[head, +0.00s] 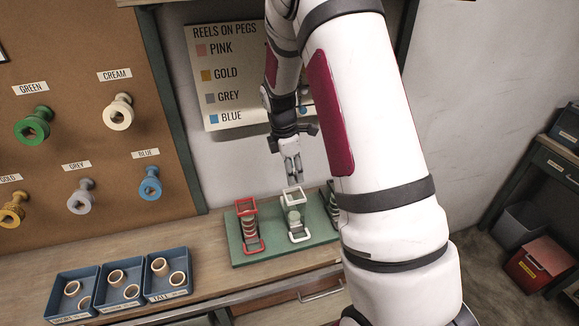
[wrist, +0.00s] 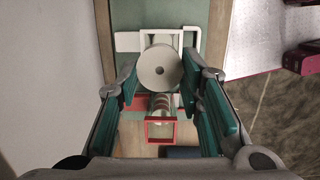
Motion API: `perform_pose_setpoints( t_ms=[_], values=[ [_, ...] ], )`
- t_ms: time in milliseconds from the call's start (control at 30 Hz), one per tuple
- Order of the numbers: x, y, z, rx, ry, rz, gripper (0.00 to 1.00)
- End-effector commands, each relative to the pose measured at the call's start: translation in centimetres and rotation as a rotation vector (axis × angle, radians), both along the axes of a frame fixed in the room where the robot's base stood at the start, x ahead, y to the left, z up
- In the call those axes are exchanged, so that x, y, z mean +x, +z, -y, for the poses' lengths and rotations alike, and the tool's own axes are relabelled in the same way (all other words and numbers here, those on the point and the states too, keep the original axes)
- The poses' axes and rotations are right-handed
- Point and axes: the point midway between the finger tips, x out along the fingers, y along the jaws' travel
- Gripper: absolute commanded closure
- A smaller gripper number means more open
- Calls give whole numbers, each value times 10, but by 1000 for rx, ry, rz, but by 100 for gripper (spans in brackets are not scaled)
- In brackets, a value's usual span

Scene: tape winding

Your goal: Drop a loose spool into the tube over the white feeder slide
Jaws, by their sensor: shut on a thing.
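My gripper (head: 291,176) points down above the white feeder slide (head: 299,237) on the green base. In the wrist view its teal-padded fingers (wrist: 160,78) are shut on a pale grey spool (wrist: 160,68), seen end-on as a round disc with a small centre hole. The disc covers part of the white square frame of the tube (wrist: 191,38) over the white slide. In the head view the tube's white top frame (head: 291,190) is just below the fingertips, and a pale round shape shows under it. The held spool is hard to make out in the head view.
The red feeder (head: 246,205), with a stack of spools, stands left of the white one. Another feeder is partly hidden by my arm at right. Three blue trays (head: 166,296) hold loose rings at front left. Reels hang on the pegboard (head: 75,120).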

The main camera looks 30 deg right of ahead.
Motion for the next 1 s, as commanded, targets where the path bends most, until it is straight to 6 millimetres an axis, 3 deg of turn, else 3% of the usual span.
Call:
perform_pose_setpoints(
  t_ms=[600,1000],
  values=[
    [0,-45,0,2,0,-2,82],
    [0,-59,0,1,0,-1,82]
  ],
)
